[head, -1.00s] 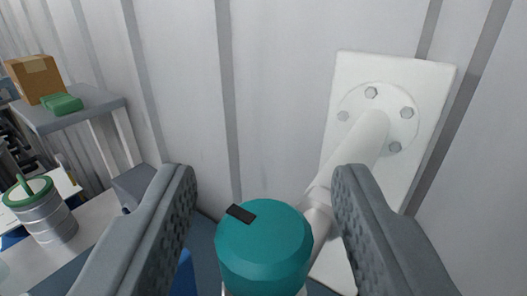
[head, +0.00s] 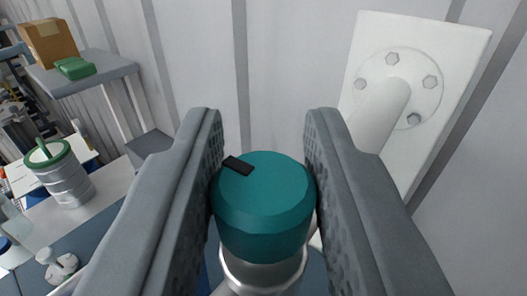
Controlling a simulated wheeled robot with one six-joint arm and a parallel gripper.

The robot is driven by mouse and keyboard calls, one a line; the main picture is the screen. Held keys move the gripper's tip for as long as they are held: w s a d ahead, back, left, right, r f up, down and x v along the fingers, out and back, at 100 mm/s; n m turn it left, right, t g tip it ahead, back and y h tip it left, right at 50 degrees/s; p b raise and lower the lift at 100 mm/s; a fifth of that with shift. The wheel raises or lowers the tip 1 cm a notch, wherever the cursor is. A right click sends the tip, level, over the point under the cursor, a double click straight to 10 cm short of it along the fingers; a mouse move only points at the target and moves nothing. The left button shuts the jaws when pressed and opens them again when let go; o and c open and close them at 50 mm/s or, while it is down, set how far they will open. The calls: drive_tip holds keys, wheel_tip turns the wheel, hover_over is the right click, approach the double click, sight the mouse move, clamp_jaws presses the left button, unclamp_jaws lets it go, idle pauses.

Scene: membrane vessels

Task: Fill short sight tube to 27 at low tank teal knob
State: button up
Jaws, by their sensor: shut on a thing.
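The teal knob (head: 262,205) is in the lower middle of the head view, on a silver collar. It has a flat faceted top with a black mark (head: 238,165) at its upper left. My gripper (head: 263,180) is shut on the knob, one grey finger against each side. A white pipe (head: 380,115) runs behind the knob to a bolted flange on a white wall plate (head: 440,60). The short sight tube and its scale cannot be made out in this view.
At left a grey shelf (head: 110,70) carries a cardboard box (head: 50,42) and a green item (head: 75,68). Below, a bench holds a metal canister with a green rim (head: 66,180) and a small white fitting (head: 60,268). A ribbed wall stands close behind.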

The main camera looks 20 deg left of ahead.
drive_tip(key=n+g+y, duration=0.2)
drive_tip(key=n+y, duration=0.1)
drive_tip(key=n+g+y, duration=0.2)
drive_tip(key=g+y, duration=0.1)
drive_tip(key=y, duration=0.1)
drive_tip(key=shift+w+d+f+n, duration=0.1)
drive_tip(key=shift+n, duration=0.3)
drive_tip(key=n+g+y, duration=0.1)
drive_tip(key=n+g, duration=0.1)
drive_tip(key=g, duration=0.1)
drive_tip(key=n+g+y, duration=0.2)
drive_tip(key=shift+g, duration=0.4)
drive_tip(key=shift+n+g+y, duration=0.5)
drive_tip(key=shift+n+g, duration=0.5)
drive_tip(key=shift+g, duration=0.5)
drive_tip(key=o, duration=1)
drive_tip(key=shift+c, duration=0.2)
